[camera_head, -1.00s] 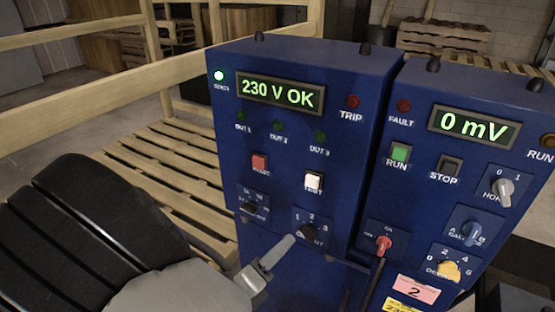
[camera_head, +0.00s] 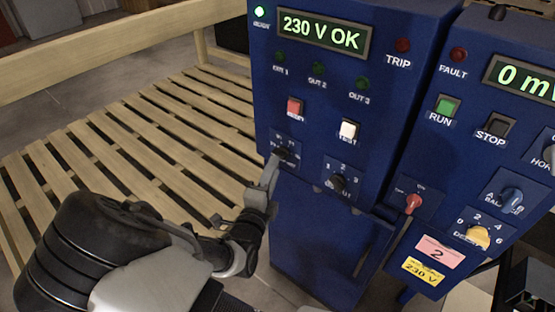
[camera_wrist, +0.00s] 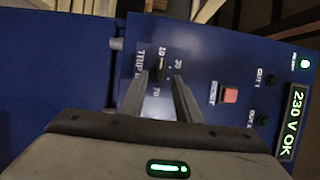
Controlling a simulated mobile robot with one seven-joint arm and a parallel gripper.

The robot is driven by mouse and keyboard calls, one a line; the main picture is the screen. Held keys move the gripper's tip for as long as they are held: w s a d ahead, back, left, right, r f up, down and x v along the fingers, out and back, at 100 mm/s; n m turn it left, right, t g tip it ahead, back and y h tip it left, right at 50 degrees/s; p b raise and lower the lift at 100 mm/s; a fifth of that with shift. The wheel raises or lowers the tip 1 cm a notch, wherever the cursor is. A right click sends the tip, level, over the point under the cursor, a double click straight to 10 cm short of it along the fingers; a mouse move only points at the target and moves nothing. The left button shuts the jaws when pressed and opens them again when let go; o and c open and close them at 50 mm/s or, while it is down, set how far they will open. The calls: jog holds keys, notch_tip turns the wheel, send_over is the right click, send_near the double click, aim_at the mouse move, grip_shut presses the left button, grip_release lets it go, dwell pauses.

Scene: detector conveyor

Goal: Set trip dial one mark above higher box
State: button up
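The trip dial (camera_head: 285,153) is a small black knob at the lower left of the left blue cabinet, under the red reset button. In the wrist view the dial (camera_wrist: 159,71) has a sideways "TRIP" label, and numbers like 10, 30 and 70 around it. Its exact setting is too small to read. My gripper (camera_head: 271,172) is at the dial, and the near finger partly covers its plate in the head view. In the wrist view my gripper (camera_wrist: 161,76) has its fingers apart on both sides of the knob, with gaps showing. No boxes show.
A second black dial (camera_head: 338,183) marked 1, 2, 3 sits close to the right. A red button (camera_head: 295,108) and white test button (camera_head: 348,130) are above. The right cabinet has a red switch (camera_head: 413,203) and yellow dial (camera_head: 478,236). A pallet (camera_head: 150,140) lies left.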

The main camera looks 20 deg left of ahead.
aim_at(281, 153)
jog(key=w, duration=0.5)
jog(key=shift+w, duration=0.1)
jog(key=c, duration=0.7)
jog(key=shift+o, duration=0.2)
